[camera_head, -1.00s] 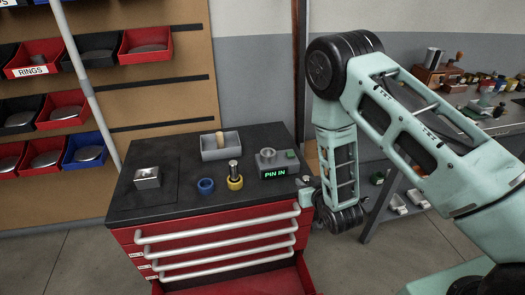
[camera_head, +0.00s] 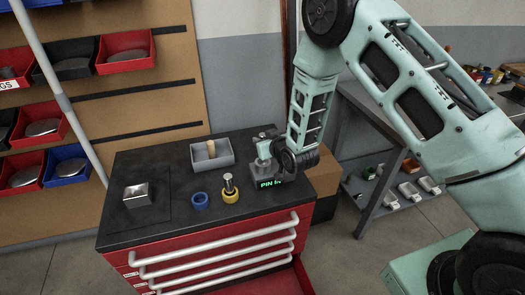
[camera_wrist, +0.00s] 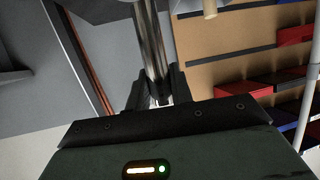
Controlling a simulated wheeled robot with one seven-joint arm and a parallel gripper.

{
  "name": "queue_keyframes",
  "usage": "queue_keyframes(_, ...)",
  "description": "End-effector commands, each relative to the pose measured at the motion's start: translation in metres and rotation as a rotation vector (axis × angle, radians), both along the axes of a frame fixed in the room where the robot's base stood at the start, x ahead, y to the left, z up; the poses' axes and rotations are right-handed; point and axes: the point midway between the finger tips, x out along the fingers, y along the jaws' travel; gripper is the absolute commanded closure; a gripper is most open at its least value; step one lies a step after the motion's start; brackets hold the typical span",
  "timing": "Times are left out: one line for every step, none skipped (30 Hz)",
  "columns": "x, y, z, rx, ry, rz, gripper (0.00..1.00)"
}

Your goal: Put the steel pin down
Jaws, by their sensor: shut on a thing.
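My gripper (camera_wrist: 155,92) is shut on a shiny steel pin (camera_wrist: 150,42). In the wrist view the pin runs from between the dark fingers up past the top edge. In the head view my gripper is at the grey device with the green display (camera_head: 270,183), at the right of the cabinet top. My wrist covers part of the device, and I cannot tell whether the pin touches it. Another steel-topped peg (camera_head: 228,181) stands upright in a yellow ring (camera_head: 230,196).
The black cabinet top (camera_head: 165,218) also holds a blue ring (camera_head: 200,201), a steel block (camera_head: 138,196) and a grey tray (camera_head: 222,160) with a tan cylinder. Bare top lies around the rings. A bin rack (camera_head: 165,70) stands behind at the left.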

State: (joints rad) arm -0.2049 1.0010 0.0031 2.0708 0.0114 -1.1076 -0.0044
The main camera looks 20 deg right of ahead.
Motion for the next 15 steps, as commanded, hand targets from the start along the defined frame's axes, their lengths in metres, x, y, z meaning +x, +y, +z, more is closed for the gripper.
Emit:
queue_keyframes(0.000, 0.000, -0.002, 0.000, -0.001, 0.000, 1.00)
queue_keyframes(0.000, 0.000, -0.005, 0.000, 0.000, 0.000, 1.00)
queue_keyframes(0.000, 0.000, -0.009, 0.000, 0.000, 0.000, 1.00)
queue_keyframes(0.000, 0.000, -0.013, 0.000, 0.001, 0.000, 1.00)
queue_keyframes(0.000, 0.000, -0.018, 0.000, 0.000, 0.000, 1.00)
queue_keyframes(0.000, 0.000, -0.024, 0.000, 0.001, 0.000, 1.00)
queue_keyframes(0.000, 0.000, -0.028, 0.000, 0.001, 0.000, 1.00)
queue_keyframes(0.000, 0.000, -0.032, 0.000, 0.001, 0.000, 1.00)
queue_keyframes(0.000, 0.000, -0.036, 0.000, 0.000, 0.000, 1.00)
queue_keyframes(0.000, 0.000, -0.038, 0.000, -0.001, 0.000, 1.00)
queue_keyframes(0.000, 0.000, -0.041, 0.000, -0.001, 0.000, 1.00)
queue_keyframes(0.000, 0.000, -0.043, 0.000, -0.002, 0.000, 1.00)
queue_keyframes(0.000, 0.000, -0.043, 0.001, -0.003, 0.000, 1.00)
queue_keyframes(0.000, 0.000, -0.043, 0.001, -0.003, 0.000, 1.00)
queue_keyframes(0.000, 0.000, -0.043, 0.001, -0.004, 0.000, 1.00)
